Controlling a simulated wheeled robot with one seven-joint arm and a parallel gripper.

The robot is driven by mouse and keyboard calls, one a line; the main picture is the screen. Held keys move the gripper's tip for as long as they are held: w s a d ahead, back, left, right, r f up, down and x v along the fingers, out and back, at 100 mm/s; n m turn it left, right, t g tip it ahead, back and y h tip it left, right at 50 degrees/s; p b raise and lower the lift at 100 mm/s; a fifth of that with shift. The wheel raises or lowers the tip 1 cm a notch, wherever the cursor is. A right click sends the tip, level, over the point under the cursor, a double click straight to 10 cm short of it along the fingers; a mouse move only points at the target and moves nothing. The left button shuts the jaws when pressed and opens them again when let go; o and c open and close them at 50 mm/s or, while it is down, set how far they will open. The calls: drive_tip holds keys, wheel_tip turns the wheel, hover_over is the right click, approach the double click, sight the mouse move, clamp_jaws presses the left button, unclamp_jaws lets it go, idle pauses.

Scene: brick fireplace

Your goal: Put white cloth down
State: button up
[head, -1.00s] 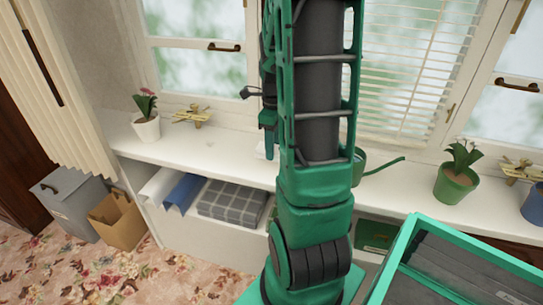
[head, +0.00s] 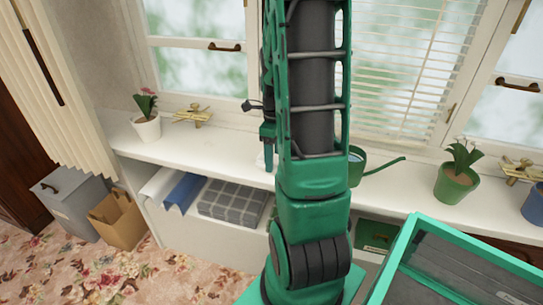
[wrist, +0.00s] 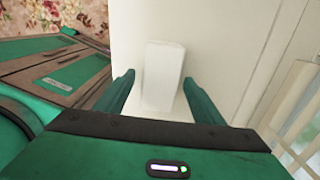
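In the wrist view, a white folded block that looks like the white cloth (wrist: 163,72) lies on the white sill. My gripper (wrist: 159,79) is open, with one finger on each side of the cloth and visible gaps between. In the head view, my gripper (head: 269,158) is low over the sill, and only a sliver of the cloth (head: 260,160) shows beside it. My arm hides the rest.
The white sill (head: 225,148) holds a pink-flowered pot (head: 147,127), a brass ornament (head: 192,116), a green watering can (head: 357,165) and a green plant pot (head: 451,183). Folded cloths, including a plaid one (head: 232,203), lie on the shelf below.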

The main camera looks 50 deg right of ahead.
drive_tip(key=shift+r, duration=0.1)
wheel_tip(320, 180, up, 11)
drive_tip(key=s+a+n, duration=0.7)
drive_tip(key=a+n, duration=0.1)
drive_tip(key=n, duration=0.4)
drive_tip(key=s+a+r+n, duration=0.1)
drive_tip(key=s+a+n, duration=0.5)
drive_tip(key=n, duration=0.7)
drive_tip(key=shift+s+a+r+n, duration=0.2)
drive_tip(key=shift+s+a+n, duration=0.15)
drive_tip(key=shift+a, duration=0.9)
drive_tip(key=shift+w+f, duration=0.25)
drive_tip(key=shift+w, duration=0.3)
